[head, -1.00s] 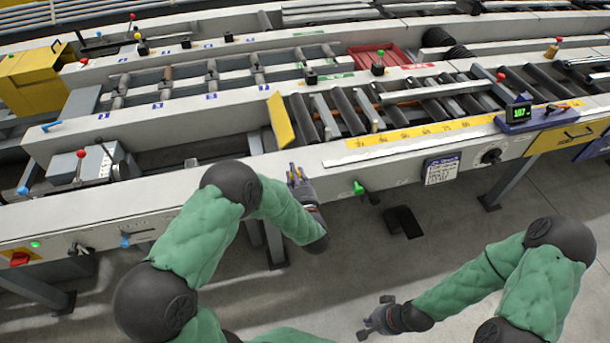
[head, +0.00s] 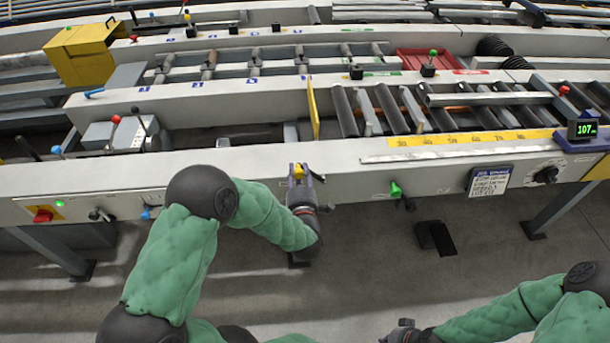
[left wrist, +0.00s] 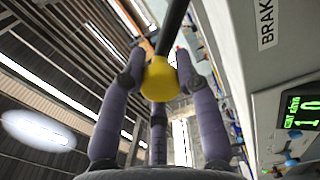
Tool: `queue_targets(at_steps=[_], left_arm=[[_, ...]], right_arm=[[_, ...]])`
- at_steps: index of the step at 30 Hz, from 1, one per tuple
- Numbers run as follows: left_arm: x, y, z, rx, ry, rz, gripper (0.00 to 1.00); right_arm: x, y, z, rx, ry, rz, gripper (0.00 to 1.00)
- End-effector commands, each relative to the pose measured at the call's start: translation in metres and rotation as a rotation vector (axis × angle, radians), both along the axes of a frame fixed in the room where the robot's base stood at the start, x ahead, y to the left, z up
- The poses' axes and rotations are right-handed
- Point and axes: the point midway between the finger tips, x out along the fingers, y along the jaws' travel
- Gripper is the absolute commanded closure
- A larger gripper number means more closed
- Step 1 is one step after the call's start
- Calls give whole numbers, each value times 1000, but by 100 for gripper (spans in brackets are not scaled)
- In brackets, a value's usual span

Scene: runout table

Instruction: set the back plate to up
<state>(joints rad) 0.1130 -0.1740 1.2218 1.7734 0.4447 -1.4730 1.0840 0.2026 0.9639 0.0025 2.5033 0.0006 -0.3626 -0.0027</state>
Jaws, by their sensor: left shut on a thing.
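A yellow plate (head: 313,108) stands on the bench at the left end of the rollers. It looks close to upright and shows nearly edge-on. My left gripper (head: 298,172) is at the front edge of the bench, below and in front of this plate. It is shut on a yellow knob (left wrist: 160,82) on a black rod (left wrist: 174,30), which the left wrist view shows between its fingers. My right gripper (head: 402,328) is low in the head view, away from the bench and partly cut off, so its jaws are unclear.
A green-knobbed control (head: 396,189) and a black dial (head: 545,175) are on the bench front to the right. Red- and black-topped levers (head: 117,119) stand at left. A display (head: 582,129) is at right. Open floor lies below the bench.

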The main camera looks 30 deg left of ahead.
Motion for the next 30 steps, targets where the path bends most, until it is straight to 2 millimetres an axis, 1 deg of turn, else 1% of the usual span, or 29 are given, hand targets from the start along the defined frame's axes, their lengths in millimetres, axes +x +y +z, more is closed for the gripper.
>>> queue_targets(at_steps=[1,6,21,22,24,30], left_arm=[[0,4,2,-8,-23,8,100],[-2,7,0,-43,-45,8,100],[-4,10,-2,-57,-48,16,100],[-4,10,-2,-57,-48,16,60],[-4,10,-3,-57,-46,14,44],[-3,7,-4,-56,-43,8,44]], right_arm=[[0,0,-5,0,0,0,100],[0,0,-9,0,0,0,100],[0,0,-10,0,0,0,100],[0,0,-10,0,0,0,100],[0,0,-10,0,0,0,100],[0,0,-10,0,0,0,100]])
